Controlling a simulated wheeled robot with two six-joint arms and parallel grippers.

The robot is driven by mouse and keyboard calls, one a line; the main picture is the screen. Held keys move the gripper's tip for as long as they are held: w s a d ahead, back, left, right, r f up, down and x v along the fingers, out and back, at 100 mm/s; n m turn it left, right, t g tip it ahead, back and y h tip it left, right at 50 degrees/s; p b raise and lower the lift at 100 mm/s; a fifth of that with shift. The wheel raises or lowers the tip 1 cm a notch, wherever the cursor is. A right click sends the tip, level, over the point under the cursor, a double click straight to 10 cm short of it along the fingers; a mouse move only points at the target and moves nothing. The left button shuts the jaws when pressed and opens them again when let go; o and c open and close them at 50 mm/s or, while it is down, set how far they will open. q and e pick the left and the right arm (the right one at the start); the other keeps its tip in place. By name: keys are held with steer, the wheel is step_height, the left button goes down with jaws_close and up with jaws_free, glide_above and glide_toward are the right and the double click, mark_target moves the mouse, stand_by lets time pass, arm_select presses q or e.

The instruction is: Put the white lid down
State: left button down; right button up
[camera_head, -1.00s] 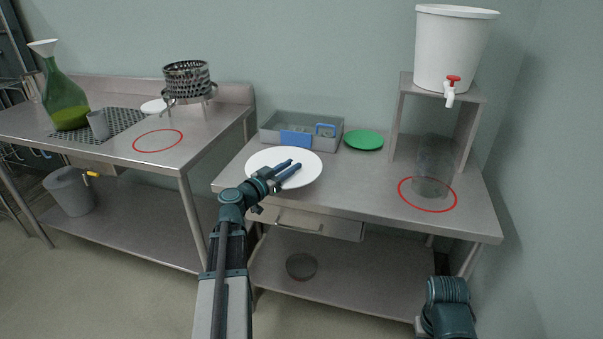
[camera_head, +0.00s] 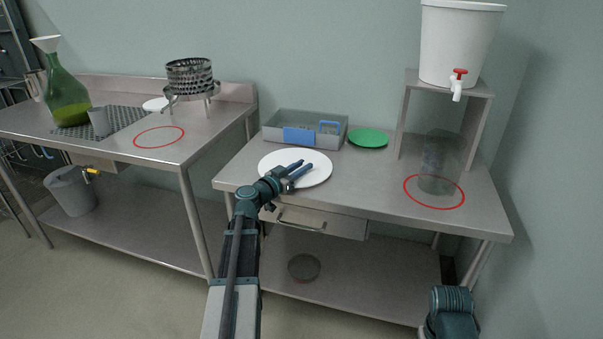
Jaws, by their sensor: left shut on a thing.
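The white lid (camera_head: 312,180) is a flat round disc over the front left part of the right steel table (camera_head: 375,195). My left gripper (camera_head: 300,170) reaches over the lid from the front and is shut on it. The lid looks level and very low; I cannot tell whether it touches the table top. My right arm shows only as a dark teal part at the bottom right edge, and its fingers are not visible.
A grey tray (camera_head: 272,130) with blue parts and a green lid (camera_head: 368,138) lie behind the white lid. A glass cylinder (camera_head: 440,160) stands in a red ring, near a white bucket (camera_head: 458,45) on a stand. Bare table lies right of the lid.

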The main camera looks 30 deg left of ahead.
arm_select(q)
steer(key=shift+r, duration=0.1)
steer(key=c, duration=0.7)
jaws_free()
steer(key=s, duration=0.4)
steer(key=s+a, duration=0.1)
steer(key=s, duration=0.3)
steer(key=s+a, duration=0.1)
steer(key=s, duration=0.3)
